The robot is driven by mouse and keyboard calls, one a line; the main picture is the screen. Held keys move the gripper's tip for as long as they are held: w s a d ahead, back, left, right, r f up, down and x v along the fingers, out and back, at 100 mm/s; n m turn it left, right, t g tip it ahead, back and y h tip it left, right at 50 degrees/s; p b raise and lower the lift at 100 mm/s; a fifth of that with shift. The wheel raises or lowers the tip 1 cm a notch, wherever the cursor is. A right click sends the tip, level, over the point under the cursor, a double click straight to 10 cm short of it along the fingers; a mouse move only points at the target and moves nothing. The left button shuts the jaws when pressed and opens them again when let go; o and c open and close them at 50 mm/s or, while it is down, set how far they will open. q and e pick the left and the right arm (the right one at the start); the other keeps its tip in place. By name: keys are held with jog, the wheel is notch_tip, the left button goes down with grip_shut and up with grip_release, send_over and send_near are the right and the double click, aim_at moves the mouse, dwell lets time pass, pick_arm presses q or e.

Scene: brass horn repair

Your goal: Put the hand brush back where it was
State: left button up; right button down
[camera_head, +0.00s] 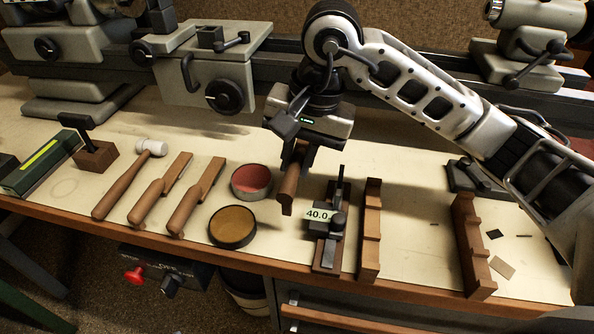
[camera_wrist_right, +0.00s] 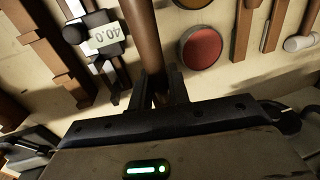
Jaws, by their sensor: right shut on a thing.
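The hand brush (camera_head: 289,187) shows as a long brown wooden piece under my right gripper (camera_head: 299,160). In the right wrist view the brush (camera_wrist_right: 144,38) runs up from between the fingers of the right gripper (camera_wrist_right: 161,88), which are shut on it. In the head view it hangs steeply tilted between the red tin and the gauge with the 40.0 label. I see no bristles. I cannot tell whether its lower end touches the bench (camera_head: 408,190). My left gripper is not in view.
A red tin (camera_head: 251,179) and an amber tin (camera_head: 233,228) stand left of the brush. The gauge (camera_head: 327,230) and a notched wooden rest (camera_head: 370,235) stand to its right; another rest (camera_head: 470,245) is farther right. Bare bench lies between the rests. A lathe (camera_head: 215,75) stands behind.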

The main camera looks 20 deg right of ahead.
jog(key=shift+w+f, duration=0.25)
jog(key=shift+f, duration=0.05)
jog(key=f, duration=0.3)
jog(key=shift+w+d+f, duration=0.15)
jog(key=shift+w, duration=0.05)
jog(key=shift+f, duration=0.1)
jog(key=shift+f, duration=0.1)
jog(key=shift+f, duration=0.2)
jog(key=c, duration=1.3)
grip_release()
jog(key=shift+r, duration=0.1)
jog(key=shift+c, duration=0.2)
jog(key=shift+r, duration=0.15)
